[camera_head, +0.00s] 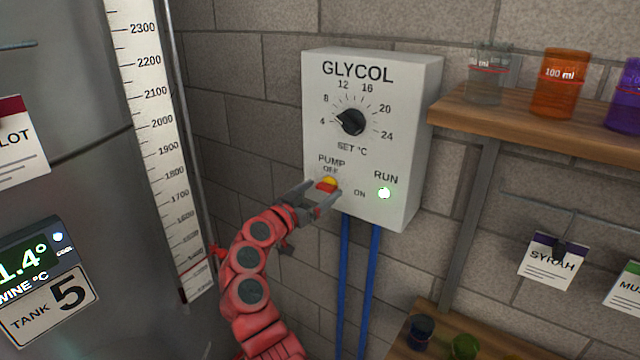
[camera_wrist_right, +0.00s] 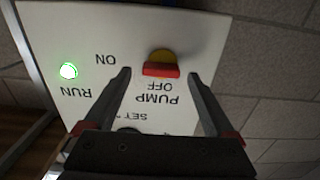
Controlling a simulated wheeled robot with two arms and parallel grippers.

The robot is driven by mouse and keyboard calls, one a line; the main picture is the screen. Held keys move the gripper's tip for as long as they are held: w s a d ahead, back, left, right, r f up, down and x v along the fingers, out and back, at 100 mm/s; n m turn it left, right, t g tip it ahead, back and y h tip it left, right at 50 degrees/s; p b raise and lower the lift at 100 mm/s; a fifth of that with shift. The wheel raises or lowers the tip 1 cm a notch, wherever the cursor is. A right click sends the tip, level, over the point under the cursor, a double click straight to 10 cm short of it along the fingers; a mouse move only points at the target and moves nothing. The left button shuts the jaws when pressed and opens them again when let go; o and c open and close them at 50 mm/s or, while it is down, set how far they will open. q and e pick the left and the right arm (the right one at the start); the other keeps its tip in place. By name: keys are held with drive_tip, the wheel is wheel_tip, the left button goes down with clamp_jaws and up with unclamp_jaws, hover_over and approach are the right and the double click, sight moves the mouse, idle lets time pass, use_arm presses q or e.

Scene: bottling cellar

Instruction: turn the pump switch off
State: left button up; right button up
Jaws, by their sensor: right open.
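The white glycol box (camera_head: 420,100) hangs on the block wall. Its pump switch (camera_head: 327,185) has a red lever and a yellow part, below the "OFF" label and left of "ON". It also shows upside down in the right wrist view (camera_wrist_right: 160,70). Which position the lever is in I cannot tell. The run light (camera_head: 384,193) glows green-white, and it is lit in the wrist view too (camera_wrist_right: 68,71). My right gripper (camera_head: 318,197) is open at the switch, with a finger on either side of it in the wrist view (camera_wrist_right: 160,76). Contact is unclear. My left gripper is out of view.
A black dial (camera_head: 352,122) sits above the switch. Two blue pipes (camera_head: 343,270) run down from the box. A wooden shelf (camera_head: 560,125) with beakers is to the right. A steel tank (camera_head: 80,190) and its level scale (camera_head: 165,140) stand at left.

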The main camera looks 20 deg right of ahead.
drive_tip(key=shift+w+d, duration=0.2)
drive_tip(key=shift+d, duration=0.05)
drive_tip(key=c, duration=1.4)
